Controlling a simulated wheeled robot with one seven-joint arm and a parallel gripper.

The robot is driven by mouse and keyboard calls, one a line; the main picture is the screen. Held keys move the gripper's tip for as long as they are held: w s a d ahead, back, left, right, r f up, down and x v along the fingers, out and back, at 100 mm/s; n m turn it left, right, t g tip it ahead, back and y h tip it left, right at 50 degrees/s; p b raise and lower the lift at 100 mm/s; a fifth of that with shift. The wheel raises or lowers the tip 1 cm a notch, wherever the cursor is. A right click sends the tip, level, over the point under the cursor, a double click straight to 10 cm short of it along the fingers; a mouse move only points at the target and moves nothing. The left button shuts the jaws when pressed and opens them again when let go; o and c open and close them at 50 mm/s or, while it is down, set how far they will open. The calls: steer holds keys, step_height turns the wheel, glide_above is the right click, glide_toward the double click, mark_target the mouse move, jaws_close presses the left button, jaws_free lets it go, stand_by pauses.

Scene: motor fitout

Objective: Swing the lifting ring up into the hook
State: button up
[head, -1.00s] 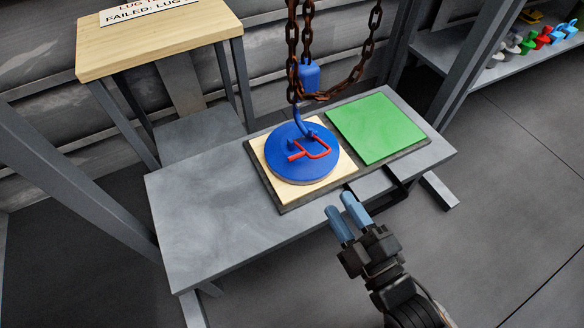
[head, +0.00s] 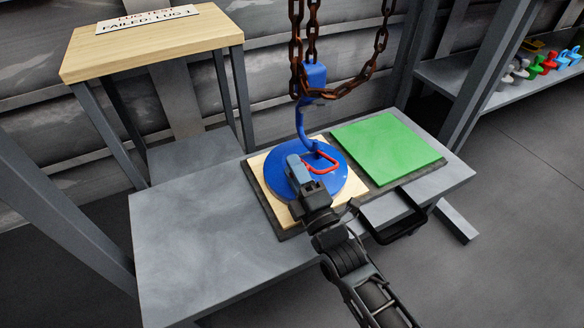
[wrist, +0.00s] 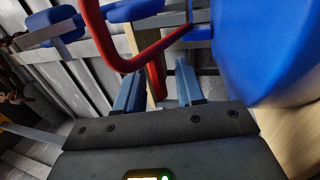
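The red lifting ring (head: 322,171) sits on the round blue disc (head: 334,185). In the wrist view the ring (wrist: 100,32) is large and close, rising at the upper left. The blue hook (head: 302,128) hangs from the chain just above the disc, near the ring; whether they touch I cannot tell. My gripper (head: 297,165) is over the disc, just left of the ring. In the wrist view the two fingers of my gripper (wrist: 160,90) are apart, with a red ring bar showing between or just beyond them. The blue disc (wrist: 275,45) fills the right side there.
The disc rests on a pale wooden board (head: 274,215) on the grey bench (head: 190,240). A green square (head: 385,150) lies to its right. Rusty chains (head: 345,90) hang above. A wooden stand with a sign (head: 155,18) is at the back left. A shelf holds coloured pieces (head: 550,62).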

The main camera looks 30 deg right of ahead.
steer(key=shift+x, duration=0.85)
steer(key=shift+c, duration=0.4)
jaws_close()
